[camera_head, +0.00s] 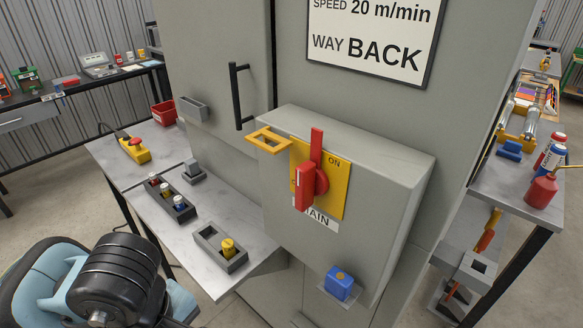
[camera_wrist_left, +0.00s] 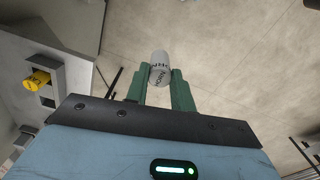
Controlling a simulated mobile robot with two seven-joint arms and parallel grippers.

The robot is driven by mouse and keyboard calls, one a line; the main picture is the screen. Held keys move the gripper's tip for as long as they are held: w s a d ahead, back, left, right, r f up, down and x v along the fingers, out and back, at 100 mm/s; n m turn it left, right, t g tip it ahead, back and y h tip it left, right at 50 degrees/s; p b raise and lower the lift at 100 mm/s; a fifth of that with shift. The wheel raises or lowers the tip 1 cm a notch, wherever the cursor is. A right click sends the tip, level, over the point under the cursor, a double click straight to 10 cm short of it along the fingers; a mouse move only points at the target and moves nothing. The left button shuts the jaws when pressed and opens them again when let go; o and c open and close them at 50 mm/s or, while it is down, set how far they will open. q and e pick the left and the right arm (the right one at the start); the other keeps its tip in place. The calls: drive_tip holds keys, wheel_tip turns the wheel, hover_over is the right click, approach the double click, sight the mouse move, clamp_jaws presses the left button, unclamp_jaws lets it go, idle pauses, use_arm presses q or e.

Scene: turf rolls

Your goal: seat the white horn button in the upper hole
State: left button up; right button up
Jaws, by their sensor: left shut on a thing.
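The yellow button (camera_wrist_left: 37,80) and block also show at the left of the wrist view, apart from the gripper.
A dark tray (camera_head: 185,214) holds several coloured buttons on the bench (camera_head: 190,238), beside a small grey block (camera_head: 193,172). The cabinet with a red switch handle (camera_head: 305,186) rises to the right. A blue block (camera_head: 339,282) sits on its low ledge.

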use_arm(q)
drive_tip(key=shift+s+m, duration=0.1)
drive_tip(key=shift+m, duration=0.2)
drive_tip(key=shift+w+a+m, duration=0.1)
drive_tip(key=shift+w+m, duration=0.2)
drive_tip(key=shift+m, duration=0.1)
drive_tip(key=w+a+f+m, duration=0.1)
drive_tip(key=w+a+m, duration=0.3)
drive_tip(key=w+m, duration=0.6)
drive_tip(key=shift+m, duration=0.3)
drive_tip(key=shift+d+f, duration=0.1)
drive_tip(key=shift+f, duration=0.1)
drive_tip(key=s+f, duration=0.4)
drive_tip(key=f, duration=1)
drive_tip(key=shift+f, duration=0.4)
